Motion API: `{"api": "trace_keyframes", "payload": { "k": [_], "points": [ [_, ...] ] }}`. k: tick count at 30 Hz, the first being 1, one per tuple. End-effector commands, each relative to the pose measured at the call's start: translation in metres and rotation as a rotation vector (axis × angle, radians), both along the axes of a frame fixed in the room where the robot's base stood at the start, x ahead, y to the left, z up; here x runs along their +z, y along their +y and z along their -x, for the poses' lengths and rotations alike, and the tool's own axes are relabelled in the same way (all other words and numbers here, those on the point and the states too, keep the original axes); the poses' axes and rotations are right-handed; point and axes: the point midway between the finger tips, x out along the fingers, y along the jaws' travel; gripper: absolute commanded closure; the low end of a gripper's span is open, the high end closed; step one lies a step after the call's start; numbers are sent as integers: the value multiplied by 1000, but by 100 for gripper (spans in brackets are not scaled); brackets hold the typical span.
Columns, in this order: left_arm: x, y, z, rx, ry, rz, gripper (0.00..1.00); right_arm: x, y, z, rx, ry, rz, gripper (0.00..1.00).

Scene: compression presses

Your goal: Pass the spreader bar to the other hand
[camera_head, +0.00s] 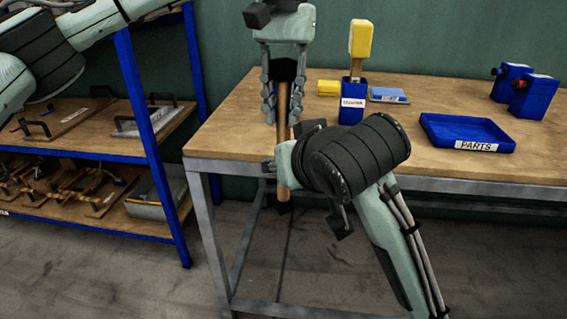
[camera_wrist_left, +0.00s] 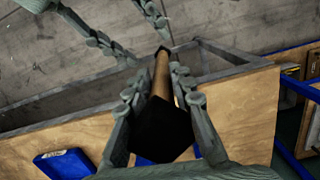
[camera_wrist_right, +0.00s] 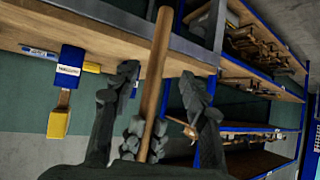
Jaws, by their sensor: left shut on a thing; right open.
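The spreader bar (camera_head: 283,148) is a light wooden rod with a black block at its upper end and a dark lower tip. It hangs nearly upright at the table's front edge. My left gripper (camera_head: 282,116) is shut on its upper part, just below the black block; the block (camera_wrist_left: 163,130) and rod fill the middle of the left wrist view. My right gripper (camera_wrist_right: 160,76) is open, with one finger on each side of the rod below the left fingers. Whether it touches the rod I cannot tell. In the head view my right wrist partly hides its fingers.
The wooden table (camera_head: 235,118) holds a labelled blue holder (camera_head: 352,103) with a yellow-headed tool (camera_head: 361,40), a yellow block (camera_head: 328,88), a blue PARTS tray (camera_head: 467,128) and blue boxes (camera_head: 532,97). A blue-framed shelf (camera_head: 150,130) stands left. The tabletop's middle is fairly clear.

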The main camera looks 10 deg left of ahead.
Motion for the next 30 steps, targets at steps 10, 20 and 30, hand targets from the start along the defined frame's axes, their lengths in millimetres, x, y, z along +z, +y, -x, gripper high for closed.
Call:
{"api": "trace_keyframes", "payload": {
  "k": [10, 20, 30],
  "points": [
    [0, 0, 0, 0, 0, 0, 100, -34, 18, -45, -2, 3, 1, 55],
    [0, 0, 0, 0, -1, 0, 100, -41, 23, -55, -1, -1, -1, 55],
    [0, 0, 0, 0, -1, 0, 100, -41, 23, -55, -1, 0, -1, 78]
  ]
}}
